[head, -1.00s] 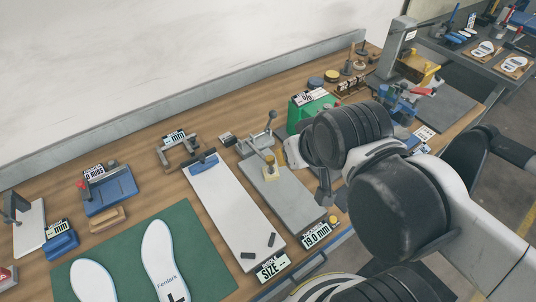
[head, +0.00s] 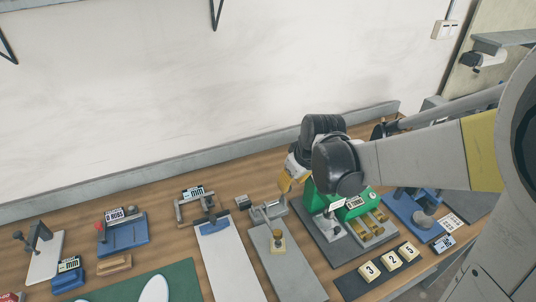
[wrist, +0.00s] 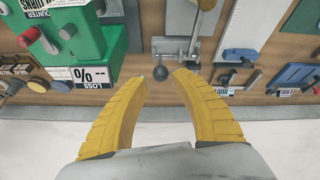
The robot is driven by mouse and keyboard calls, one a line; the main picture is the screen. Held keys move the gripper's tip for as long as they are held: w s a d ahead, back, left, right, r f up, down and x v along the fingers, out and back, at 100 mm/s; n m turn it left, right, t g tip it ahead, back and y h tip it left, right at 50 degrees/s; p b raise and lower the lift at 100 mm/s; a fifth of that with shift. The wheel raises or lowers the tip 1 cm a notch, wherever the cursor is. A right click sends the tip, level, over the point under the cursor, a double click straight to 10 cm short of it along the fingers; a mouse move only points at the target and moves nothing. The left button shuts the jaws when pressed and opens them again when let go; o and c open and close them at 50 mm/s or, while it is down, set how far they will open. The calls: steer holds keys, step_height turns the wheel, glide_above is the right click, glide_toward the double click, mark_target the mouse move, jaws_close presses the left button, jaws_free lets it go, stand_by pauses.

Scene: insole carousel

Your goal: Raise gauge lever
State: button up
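The thickness gauge (head: 272,262) is a grey plate with a brass plunger (head: 278,240) and a grey bracket at its back, on the wooden bench. In the wrist view its bracket (wrist: 180,46) is ahead of my fingers, and the lever's dark ball knob (wrist: 161,73) shows at the gap between the fingertips. My gripper (wrist: 161,77) has its yellow fingers spread on either side of the knob; I cannot tell if either touches it. In the head view my gripper (head: 284,188) is just above the back of the gauge, and the lever's knob is hidden there.
A green box device (head: 352,211) stands close to the right of the gauge. A white board with a blue clamp (head: 225,262) lies to the left. Number blocks (head: 392,261) are at the front right. The wall (head: 150,100) is close behind the bench.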

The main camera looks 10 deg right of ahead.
mark_target(283, 195)
steer(key=b+x, duration=0.3)
steer(key=x, duration=0.8)
steer(key=shift+b, duration=0.4)
steer(key=shift+r, duration=0.1)
jaws_close()
